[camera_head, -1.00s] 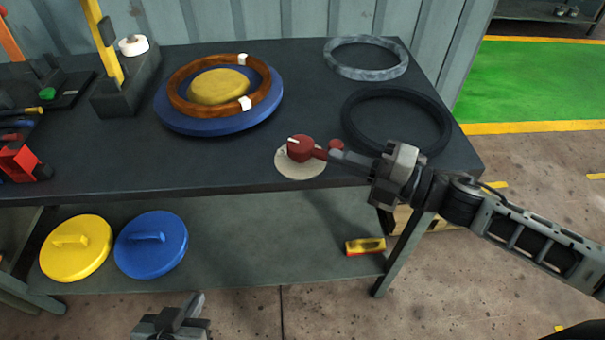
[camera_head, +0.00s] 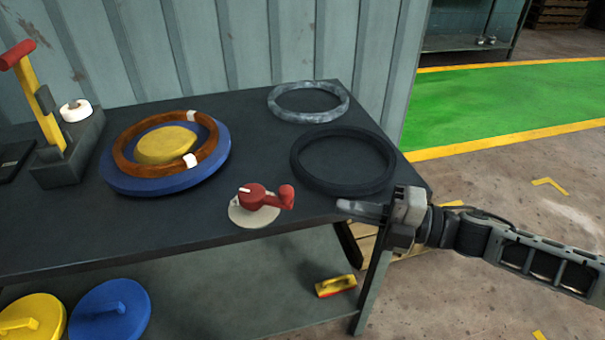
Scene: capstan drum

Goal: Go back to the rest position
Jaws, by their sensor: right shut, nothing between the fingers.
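My right gripper (camera_head: 362,208) is shut and empty at the table's front right edge, in front of the black ring. It is apart from the red crank handle (camera_head: 262,197), which sits to its left on a round pale plate (camera_head: 243,214). The arm (camera_head: 520,250) reaches in from the right. My left gripper does not show in the head view. The dark table (camera_head: 80,235) holds a blue disc (camera_head: 175,183) with a brown ring (camera_head: 128,166) around a yellow hub (camera_head: 166,145).
A grey ring (camera_head: 300,117) and a black ring (camera_head: 343,188) lie at the table's right. Below are a yellow lid (camera_head: 25,330), a blue lid (camera_head: 112,318) and a yellow-red block (camera_head: 335,286). Floor at right is free.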

